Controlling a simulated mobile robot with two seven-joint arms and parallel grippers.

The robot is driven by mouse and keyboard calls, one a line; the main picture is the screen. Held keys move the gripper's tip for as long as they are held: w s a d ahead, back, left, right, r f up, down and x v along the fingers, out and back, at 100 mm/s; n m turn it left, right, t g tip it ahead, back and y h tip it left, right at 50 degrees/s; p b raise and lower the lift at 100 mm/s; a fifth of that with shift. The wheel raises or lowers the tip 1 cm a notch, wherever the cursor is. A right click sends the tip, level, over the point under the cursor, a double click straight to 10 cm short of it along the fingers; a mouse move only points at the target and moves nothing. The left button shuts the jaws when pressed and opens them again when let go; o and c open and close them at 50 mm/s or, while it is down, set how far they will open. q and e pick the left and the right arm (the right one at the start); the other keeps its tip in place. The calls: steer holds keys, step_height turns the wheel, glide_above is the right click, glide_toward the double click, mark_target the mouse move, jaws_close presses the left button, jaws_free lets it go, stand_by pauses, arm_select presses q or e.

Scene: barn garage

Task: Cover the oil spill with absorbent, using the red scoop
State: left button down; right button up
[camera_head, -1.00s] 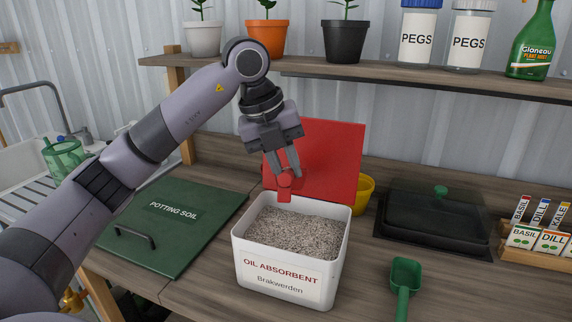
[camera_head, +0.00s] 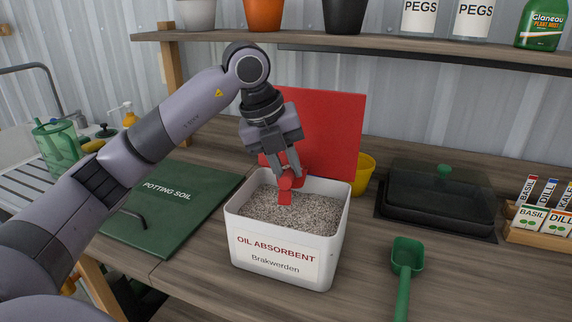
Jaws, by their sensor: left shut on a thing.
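My left gripper (camera_head: 287,174) points down over the white bin labelled OIL ABSORBENT (camera_head: 275,258), which is full of grey-brown granules (camera_head: 300,212). It is shut on the red scoop (camera_head: 285,197). The scoop's lower end is at or just above the granules near the back of the bin; I cannot tell whether it touches them. The bin's red lid (camera_head: 330,130) stands upright behind, and the red scoop partly blends with it. The oil spill and my right gripper are not in view.
A green scoop (camera_head: 406,258) lies on the bench right of the bin. A yellow pot (camera_head: 363,175), a black covered tray (camera_head: 440,200) and seed packets (camera_head: 540,220) stand behind and right. A green POTTING SOIL lid (camera_head: 170,205) lies left. A shelf (camera_head: 400,45) runs above.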

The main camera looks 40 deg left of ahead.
arm_select(q)
steer(key=shift+s+d+r+t+y+b, duration=0.1)
steer(key=shift+s+r+t+y+b, duration=0.1)
steer(key=shift+r+t, duration=0.45)
steer(key=shift+s+d+r+t+y+b, duration=0.1)
steer(key=shift+s+r+t+y+b, duration=0.15)
steer(key=shift+r, duration=0.65)
steer(key=shift+s+d+r+t+y+b, duration=0.1)
steer(key=shift+r+t+y+b, duration=0.1)
steer(key=shift+r+t, duration=0.45)
steer(key=shift+r, duration=0.15)
